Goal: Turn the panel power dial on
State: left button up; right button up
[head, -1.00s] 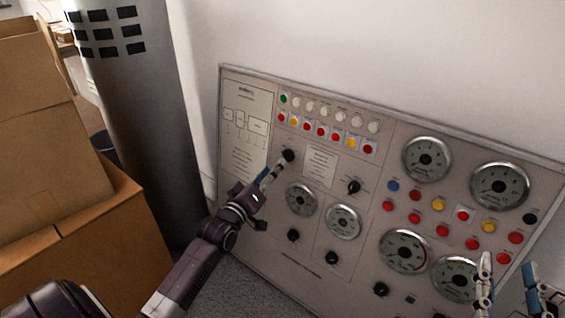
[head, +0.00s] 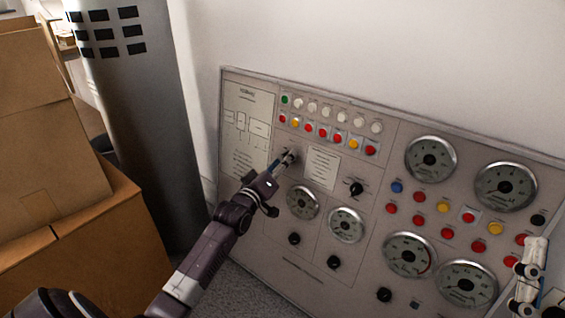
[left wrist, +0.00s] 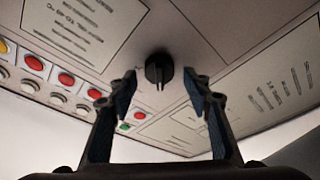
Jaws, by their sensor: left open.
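The control panel (head: 285,263) leans against the white wall and carries dials, gauges and coloured buttons. A black dial (left wrist: 159,70) shows in the left wrist view, between and just beyond the two fingertips. My left gripper (head: 291,156) is open at the upper left of the panel, and it also shows in the left wrist view (left wrist: 160,82). Its fingers stand on either side of the dial, apart from it. In the head view the fingers mostly hide that dial. My right gripper (head: 531,268) is at the lower right edge, partly cut off, its jaw state unclear.
Other black knobs (head: 356,189) and round gauges (head: 346,225) are close by on the panel. Rows of coloured buttons (head: 323,133) run above the dial. Cardboard boxes (head: 95,240) and a grey cylinder (head: 140,120) stand on the left.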

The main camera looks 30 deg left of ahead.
pick_arm(q)
jog(key=c, duration=1.1)
jog(key=shift+m, duration=0.4)
pick_arm(e)
jog(key=shift+w+f+h, duration=0.1)
jog(key=shift+w+h, duration=0.1)
jog(key=shift+h, duration=0.1)
pick_arm(q)
jog(key=shift+a+m+h+p, duration=0.1)
jog(key=shift+m+h+p, duration=0.9)
jog(key=shift+m, duration=2.6)
jog(key=shift+d+m+h+p, duration=0.1)
jog(key=shift+m+h+p, duration=0.35)
jog(key=shift+m+h, duration=2.05)
jog(key=shift+a+m+h+p, duration=0.1)
jog(key=shift+m+p, duration=0.65)
jog(key=shift+m, duration=3.95)
pick_arm(e)
jog(key=w+f+g+h, duration=0.2)
jog(key=f+g, duration=0.3)
jog(key=f, duration=0.5)
jog(key=w+d+f+g+h, duration=0.1)
jog(key=w+f+g, duration=0.1)
jog(key=f+g, duration=0.4)
jog(key=shift+d+f+h, duration=0.25)
jog(key=shift+f+h, duration=0.15)
jog(key=shift+f, duration=2.15)
jog(key=shift+w, duration=0.1)
